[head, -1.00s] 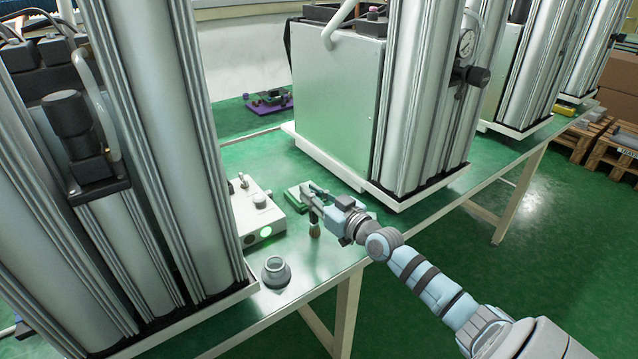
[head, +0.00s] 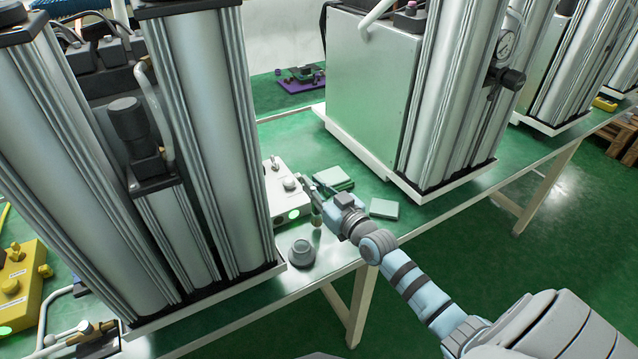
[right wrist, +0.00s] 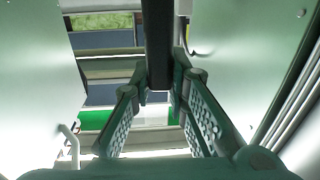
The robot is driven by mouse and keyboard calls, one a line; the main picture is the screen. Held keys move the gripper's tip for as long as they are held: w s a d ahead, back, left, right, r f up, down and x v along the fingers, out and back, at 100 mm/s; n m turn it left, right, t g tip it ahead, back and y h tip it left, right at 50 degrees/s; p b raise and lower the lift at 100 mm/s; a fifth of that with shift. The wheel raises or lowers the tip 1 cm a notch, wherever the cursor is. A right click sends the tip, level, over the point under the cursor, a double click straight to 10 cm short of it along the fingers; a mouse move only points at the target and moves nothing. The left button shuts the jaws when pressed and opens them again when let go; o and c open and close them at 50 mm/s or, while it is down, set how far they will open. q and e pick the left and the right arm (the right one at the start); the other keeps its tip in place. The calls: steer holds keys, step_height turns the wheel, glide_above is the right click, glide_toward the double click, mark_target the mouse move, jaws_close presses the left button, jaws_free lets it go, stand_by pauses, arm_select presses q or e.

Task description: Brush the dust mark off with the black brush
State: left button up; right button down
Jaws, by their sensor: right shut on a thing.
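My right gripper (head: 309,190) is over the table between two tall machines. In the right wrist view, its fingers (right wrist: 158,85) are shut on a black bar, which looks like the handle of the black brush (right wrist: 157,40). I cannot make out a dust mark in either view. My left gripper is not in view.
A white box with a green light (head: 281,192) stands left of the gripper. A grey round pot (head: 302,253) stands near the front edge. Pale green pads (head: 384,208) lie to the right. Tall silver columns (head: 225,140) rise close on the left.

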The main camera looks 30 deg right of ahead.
steer(key=shift+r+p, duration=2.5)
steer(key=shift+r, duration=0.5)
